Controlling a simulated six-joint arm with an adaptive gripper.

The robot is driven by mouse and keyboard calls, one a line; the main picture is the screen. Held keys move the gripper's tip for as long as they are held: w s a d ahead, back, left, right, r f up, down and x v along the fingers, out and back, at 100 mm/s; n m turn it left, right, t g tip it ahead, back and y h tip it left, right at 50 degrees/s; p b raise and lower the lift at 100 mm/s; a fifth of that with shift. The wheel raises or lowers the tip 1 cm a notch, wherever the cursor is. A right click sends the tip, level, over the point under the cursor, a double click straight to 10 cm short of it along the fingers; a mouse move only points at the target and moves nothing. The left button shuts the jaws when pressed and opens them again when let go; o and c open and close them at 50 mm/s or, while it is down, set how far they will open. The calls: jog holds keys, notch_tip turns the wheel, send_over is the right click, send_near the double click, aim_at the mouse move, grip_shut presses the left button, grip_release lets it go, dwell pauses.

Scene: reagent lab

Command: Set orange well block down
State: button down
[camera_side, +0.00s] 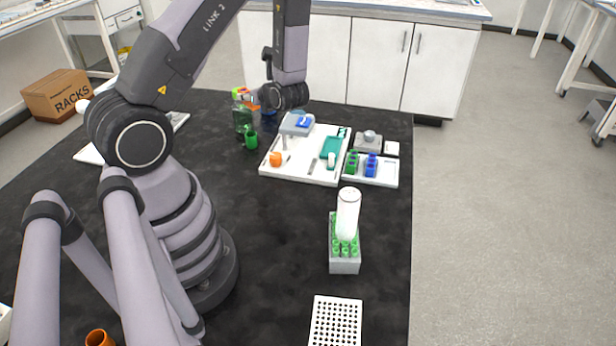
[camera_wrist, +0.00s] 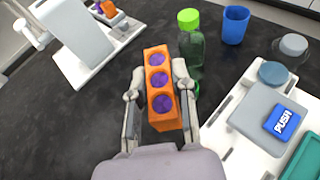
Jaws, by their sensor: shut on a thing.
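The orange well block (camera_wrist: 159,90) has a row of three purple round wells on its top. In the wrist view it sits between the two fingers of my gripper (camera_wrist: 157,93), which is shut on its sides. Dark worktop shows around the block, and I cannot tell whether its underside touches the worktop. In the side view my arm's end hangs over the far part of the table, and the fingers and block are mostly hidden there.
A green bottle (camera_wrist: 192,50) stands just right of the block, with a blue cup (camera_wrist: 235,27) beyond. A white tray (camera_wrist: 225,110) with a grey device labelled PUSH (camera_wrist: 280,120) lies at right. A white stand (camera_wrist: 75,40) holds another orange piece (camera_wrist: 108,9).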

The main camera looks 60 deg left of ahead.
aim_at(226, 165)
jog(key=s+a+n+g+h, duration=0.1)
jog(key=s+a+n+g, duration=0.25)
jog(key=s, duration=0.35)
jog(key=f, duration=1.8)
jog(key=shift+s+a+f, duration=0.15)
jog(key=shift+s+a, duration=0.15)
jog(key=shift+a, duration=0.05)
jog(key=shift+f, duration=0.1)
jog(key=c, duration=0.9)
grip_release()
jog(key=shift+c, duration=0.2)
